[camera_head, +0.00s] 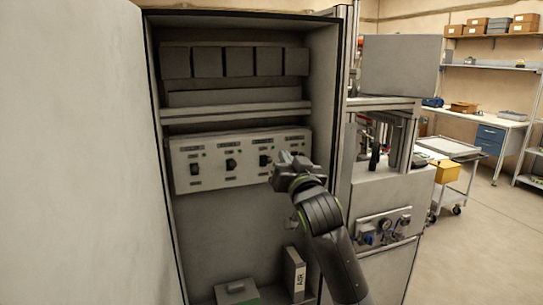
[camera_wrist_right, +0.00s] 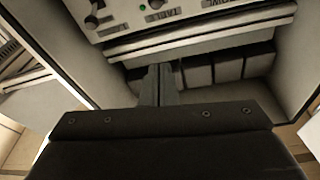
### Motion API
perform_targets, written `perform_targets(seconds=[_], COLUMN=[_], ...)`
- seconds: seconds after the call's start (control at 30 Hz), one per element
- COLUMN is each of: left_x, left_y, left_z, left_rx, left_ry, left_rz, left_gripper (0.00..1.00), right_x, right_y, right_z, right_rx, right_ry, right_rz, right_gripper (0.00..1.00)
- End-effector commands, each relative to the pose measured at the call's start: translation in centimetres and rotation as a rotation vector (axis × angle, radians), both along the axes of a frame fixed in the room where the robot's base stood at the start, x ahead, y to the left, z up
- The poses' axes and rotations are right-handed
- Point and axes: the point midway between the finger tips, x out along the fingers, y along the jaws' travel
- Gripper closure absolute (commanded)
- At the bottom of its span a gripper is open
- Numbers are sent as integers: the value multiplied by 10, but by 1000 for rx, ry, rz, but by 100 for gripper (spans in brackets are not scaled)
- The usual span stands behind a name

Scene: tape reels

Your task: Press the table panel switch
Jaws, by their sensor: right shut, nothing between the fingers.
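A light grey switch panel (camera_head: 215,182) is mounted inside the open cabinet, with a row of dark switches under small labels. Three switches show: the left one (camera_head: 194,169), the second (camera_head: 231,164) and the third (camera_head: 265,160). Contact is not visible. My left gripper is not in view.
The cabinet has a shelf (camera_head: 240,113) with dark boxes above the panel. A large pale door or wall (camera_head: 70,150) fills the left. A machine (camera_head: 385,185) stands close on the right.

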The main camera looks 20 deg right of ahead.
Motion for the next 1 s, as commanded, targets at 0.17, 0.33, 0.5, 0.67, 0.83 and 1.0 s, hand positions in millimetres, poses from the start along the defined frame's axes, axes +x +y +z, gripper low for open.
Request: perform_targets(seconds=[0.17, 0.33, 0.5, 0.67, 0.83, 1.0], left_x=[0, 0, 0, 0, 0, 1], left_y=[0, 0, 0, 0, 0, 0], left_z=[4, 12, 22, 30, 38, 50], left_rx=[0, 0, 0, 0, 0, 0], left_ry=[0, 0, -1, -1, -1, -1], left_rz=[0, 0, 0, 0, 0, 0], left_gripper=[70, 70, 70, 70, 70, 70], right_x=[7, 27, 51, 73, 94, 96], right_y=[0, -1, -2, -2, -3, 1], right_z=[2, 7, 12, 16, 20, 1], right_rx=[0, 0, -2, 0, -1, 0], right_ry=[2, 3, 3, 3, 2, 6], right_rz=[-1, 0, -1, 0, -1, 0], right_gripper=[100, 100, 100, 100, 100, 100])
